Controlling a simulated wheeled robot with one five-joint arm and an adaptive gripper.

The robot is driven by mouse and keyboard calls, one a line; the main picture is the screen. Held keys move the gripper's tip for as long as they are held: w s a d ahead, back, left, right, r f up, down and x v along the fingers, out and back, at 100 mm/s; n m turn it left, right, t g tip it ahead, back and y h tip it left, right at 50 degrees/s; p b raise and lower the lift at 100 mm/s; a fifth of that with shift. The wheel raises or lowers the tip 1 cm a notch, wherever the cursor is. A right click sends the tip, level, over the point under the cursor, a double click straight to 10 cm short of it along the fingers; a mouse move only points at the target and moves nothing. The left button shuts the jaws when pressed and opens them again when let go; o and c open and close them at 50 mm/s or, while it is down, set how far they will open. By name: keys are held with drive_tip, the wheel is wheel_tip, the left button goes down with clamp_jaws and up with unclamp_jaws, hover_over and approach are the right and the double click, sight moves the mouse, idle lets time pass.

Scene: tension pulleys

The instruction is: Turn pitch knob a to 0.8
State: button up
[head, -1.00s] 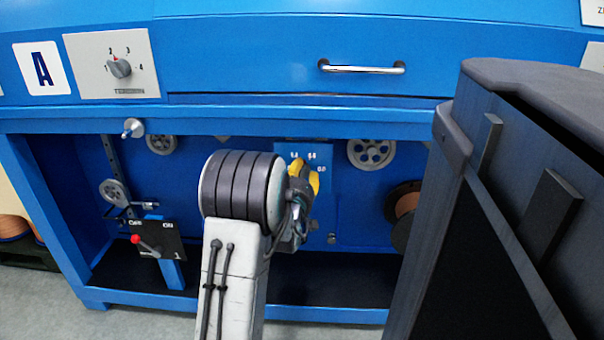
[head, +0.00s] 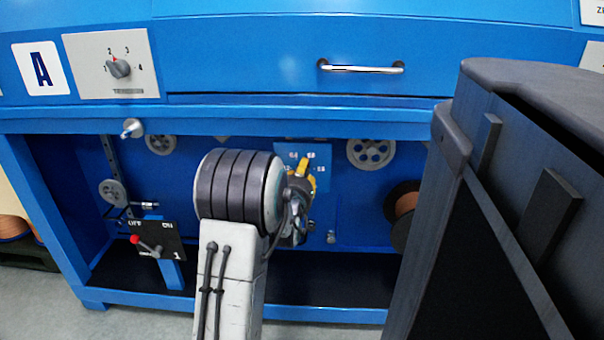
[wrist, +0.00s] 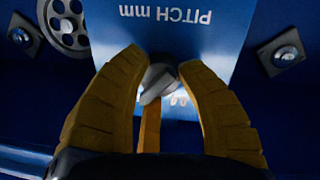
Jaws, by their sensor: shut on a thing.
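The pitch knob (wrist: 157,80) is a small grey knob on a blue plate (wrist: 205,30) marked "PITCH mm", which appears upside down in the wrist view. The yellow fingers of my gripper (wrist: 162,72) are shut on the knob, one on each side, with a third yellow finger below it. In the head view, my gripper (head: 304,172) is in front of the blue plate (head: 318,150). White scale numbers show above and beside the fingers, too small to read surely. The knob itself is hidden there by my gripper, so its pointer setting cannot be told.
Spoked pulleys (head: 371,153) hang on the back wall of the blue bench. A spool (head: 404,205) is to the right. The tension knob (head: 119,68) and a drawer handle (head: 361,68) are above.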

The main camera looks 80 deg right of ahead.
drive_tip(key=shift+w+d+r, duration=0.1)
drive_tip(key=shift+w+r, duration=0.1)
drive_tip(key=shift+r, duration=0.1)
drive_tip(key=o, duration=1.2)
drive_tip(key=shift+f, duration=0.15)
drive_tip(key=shift+w+a+r, duration=0.1)
drive_tip(key=shift+a+r, duration=0.05)
drive_tip(key=shift+a, duration=2.9)
drive_tip(key=shift+a+r, duration=0.1)
drive_tip(key=shift+a, duration=2.9)
